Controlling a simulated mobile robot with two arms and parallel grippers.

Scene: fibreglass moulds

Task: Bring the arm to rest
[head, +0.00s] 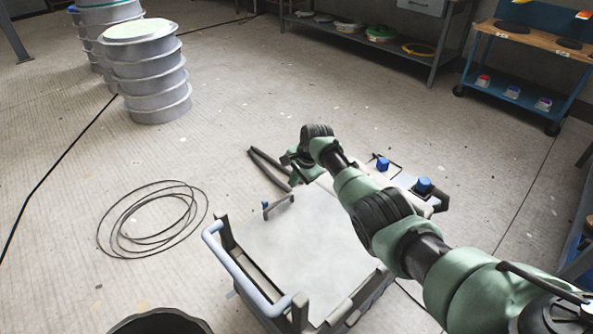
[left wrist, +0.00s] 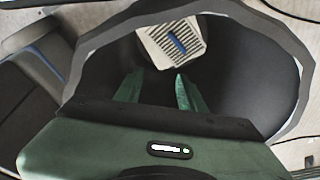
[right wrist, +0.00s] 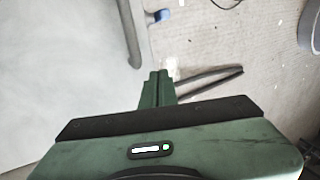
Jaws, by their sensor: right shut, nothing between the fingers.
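My right arm reaches across from the lower right in the head view. Its gripper (head: 287,168) is above the floor just beyond the far edge of a grey-topped cart. In the right wrist view the two fingers (right wrist: 158,76) are together with nothing between them. My left arm is not in the head view. In the left wrist view the left gripper's fingers (left wrist: 158,78) stand apart and empty over a dark bin (left wrist: 240,75). A pale slatted piece with a blue strip (left wrist: 172,40) shows beyond the fingertips, within the bin's outline.
The cart top (head: 305,235) has a pale blue handle (head: 240,272). The bin's rim (head: 160,318) shows at the bottom. A coiled cable (head: 150,220) lies on the floor at left. Stacked grey drums (head: 150,85) and shelves (head: 375,45) stand farther back. Open floor lies between.

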